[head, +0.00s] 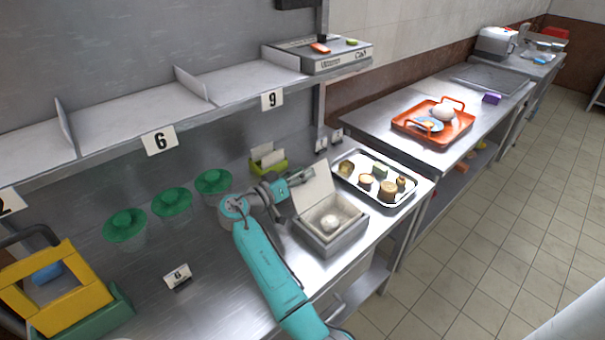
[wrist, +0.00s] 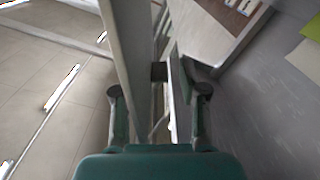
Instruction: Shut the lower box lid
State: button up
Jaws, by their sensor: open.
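The lower box (head: 335,238) is a grey box on the steel counter, with a pale round item (head: 329,222) inside. Its whitish lid (head: 314,186) stands up, tilted back from the far edge. My gripper (head: 284,189) is at the left edge of the raised lid; whether it touches cannot be told. In the wrist view my gripper (wrist: 158,95) has its two fingers apart, with pale panel edges between or just beyond them, likely the lid and box.
A tray of food pieces (head: 346,164) lies right of the box. A yellow-green holder (head: 267,163) stands behind my gripper, and green-lidded containers (head: 171,202) stand left. A shelf (head: 240,82) overhangs the counter, with a shut grey box (head: 322,56) on it.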

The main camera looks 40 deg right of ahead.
jog(key=shift+d, duration=0.25)
grip_shut()
jog(key=shift+s, duration=0.1)
